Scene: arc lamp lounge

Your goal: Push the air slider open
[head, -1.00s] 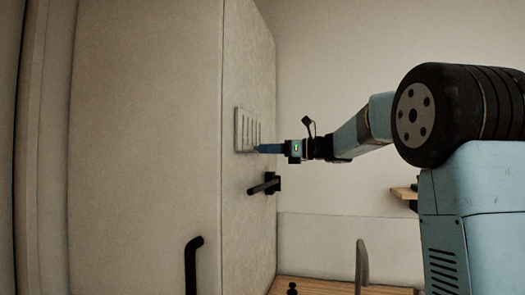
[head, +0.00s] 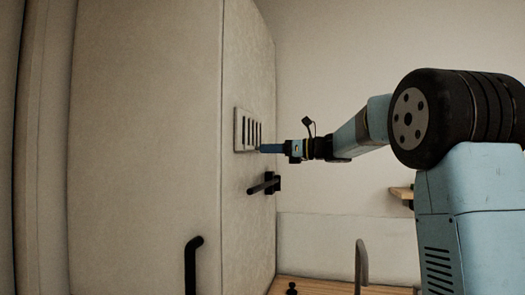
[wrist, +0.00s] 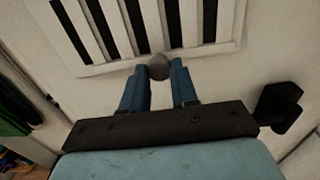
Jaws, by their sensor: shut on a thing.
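The air slider (head: 237,131) is a pale vent plate on the side face of the tall cabinet. Dark slots show between its light bars. In the wrist view the slider (wrist: 185,22) fills the top, with wide dark slots and a round grey knob (wrist: 158,67) at its lower edge. My gripper (head: 262,148) is at the slider's lower right in the head view. In the wrist view my gripper (wrist: 160,75) has its two blue fingers on either side of the knob, shut on it.
A dark bar handle (head: 264,187) sticks out of the cabinet just below the slider. A black curved handle (head: 191,265) is on the cabinet's front. A wooden surface (head: 330,289) lies below.

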